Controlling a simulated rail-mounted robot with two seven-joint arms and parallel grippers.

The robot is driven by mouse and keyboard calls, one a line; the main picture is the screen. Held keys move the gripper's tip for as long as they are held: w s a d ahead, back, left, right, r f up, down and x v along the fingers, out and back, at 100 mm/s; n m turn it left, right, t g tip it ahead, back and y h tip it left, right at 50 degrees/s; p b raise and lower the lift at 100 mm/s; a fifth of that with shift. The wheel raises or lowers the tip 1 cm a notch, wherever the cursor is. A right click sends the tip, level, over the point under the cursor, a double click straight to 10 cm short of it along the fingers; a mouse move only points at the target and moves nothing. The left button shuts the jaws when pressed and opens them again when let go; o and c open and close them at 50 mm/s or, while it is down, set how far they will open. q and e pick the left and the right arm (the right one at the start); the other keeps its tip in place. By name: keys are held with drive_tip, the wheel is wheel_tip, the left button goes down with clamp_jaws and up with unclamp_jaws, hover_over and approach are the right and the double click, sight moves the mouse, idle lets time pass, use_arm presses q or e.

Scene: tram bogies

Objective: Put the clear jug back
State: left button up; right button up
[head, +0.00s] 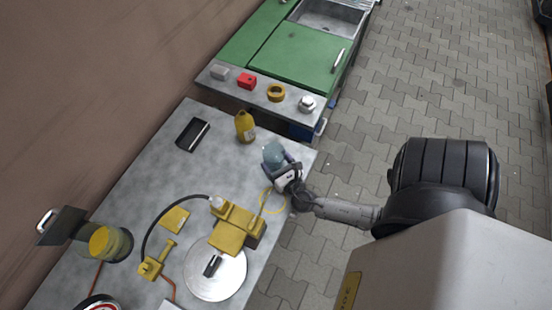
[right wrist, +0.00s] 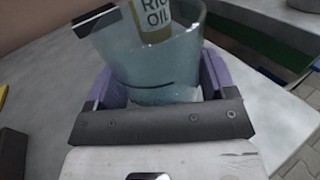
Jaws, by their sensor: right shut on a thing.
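The clear jug (head: 273,152), a bluish see-through vessel, is at the right edge of the grey table in the head view. My right gripper (head: 287,172) is shut on it, reaching in from the right. In the right wrist view the jug (right wrist: 155,72) sits upright between the purple fingers (right wrist: 162,90). I cannot tell whether its base touches the table. My left gripper is not in view.
A yellow oil bottle (head: 245,127) stands just beyond the jug. A black tray (head: 193,134) lies at the back left. A yellow device (head: 236,228) and a round metal plate (head: 215,275) are nearer. The table between tray and yellow device is clear.

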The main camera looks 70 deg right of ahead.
drive_tip(key=shift+f, duration=0.1)
drive_tip(key=o, duration=0.9)
drive_tip(key=shift+r, duration=0.2)
drive_tip(key=shift+s+a+f, duration=0.1)
drive_tip(key=shift+s+a, duration=0.1)
drive_tip(key=shift+s, duration=0.15)
drive_tip(key=v, duration=1.1)
drive_tip(key=shift+s+b, duration=0.1)
drive_tip(key=shift+b, duration=0.2)
